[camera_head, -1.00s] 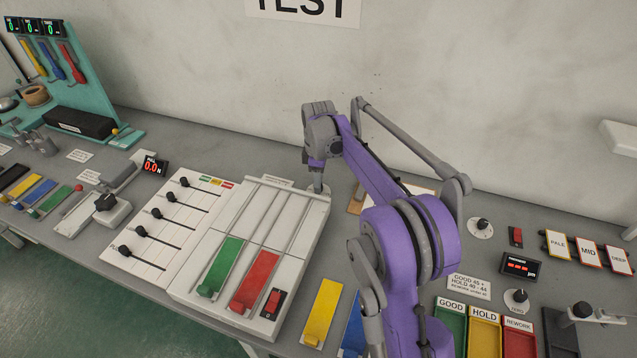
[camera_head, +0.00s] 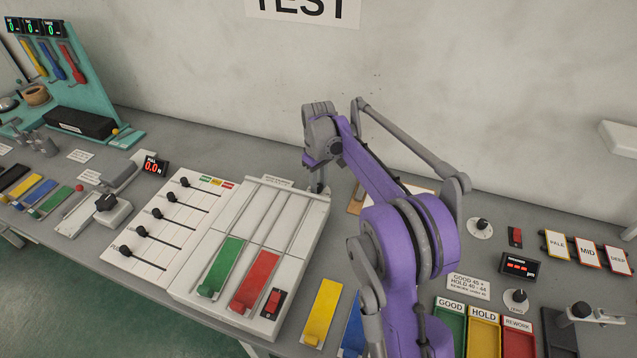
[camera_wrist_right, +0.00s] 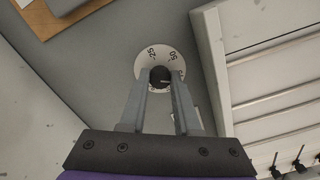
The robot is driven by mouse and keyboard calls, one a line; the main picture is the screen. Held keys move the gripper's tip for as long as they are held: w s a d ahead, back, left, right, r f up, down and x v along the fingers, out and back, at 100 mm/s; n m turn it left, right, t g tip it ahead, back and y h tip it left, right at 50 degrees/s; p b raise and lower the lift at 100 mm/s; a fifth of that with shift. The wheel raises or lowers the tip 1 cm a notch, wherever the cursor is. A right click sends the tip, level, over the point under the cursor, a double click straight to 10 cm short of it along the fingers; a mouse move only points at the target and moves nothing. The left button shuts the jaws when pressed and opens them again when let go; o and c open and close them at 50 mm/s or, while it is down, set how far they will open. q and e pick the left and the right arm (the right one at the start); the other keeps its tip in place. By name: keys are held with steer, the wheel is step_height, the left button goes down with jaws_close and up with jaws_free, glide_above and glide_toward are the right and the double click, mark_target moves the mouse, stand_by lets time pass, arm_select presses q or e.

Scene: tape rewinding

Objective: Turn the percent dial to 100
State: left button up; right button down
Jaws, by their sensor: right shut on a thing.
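The percent dial (camera_wrist_right: 147,66) shows in the right wrist view as a white disc on the grey table, with 25 and 50 readable on its far side. Its dark round knob (camera_wrist_right: 160,76) sits between the fingertips of my right gripper (camera_wrist_right: 160,78), which is shut on it. Part of the disc is hidden by the fingers, and 100 cannot be read. In the head view my right gripper (camera_head: 319,187) points down just behind the white slotted unit; the dial cannot be made out there. My left gripper is not in view.
The white slotted unit (camera_head: 318,222) stands close beside the dial. A wooden-edged board (camera_head: 356,200) lies on the other side, partly behind my arm. Another round knob (camera_head: 481,226) and a red switch (camera_head: 515,237) are further right. The wall is close behind.

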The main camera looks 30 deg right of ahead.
mark_target(319, 186)
steer(key=m, duration=1.2)
steer(key=shift+m, duration=0.4)
stand_by(0.3)
steer(key=c, duration=0.6)
jaws_free()
step_height(319, 186, up, 11)
steer(key=shift+f+p, duration=0.1)
steer(key=shift+p, duration=0.35)
steer(key=shift+s+f, duration=0.1)
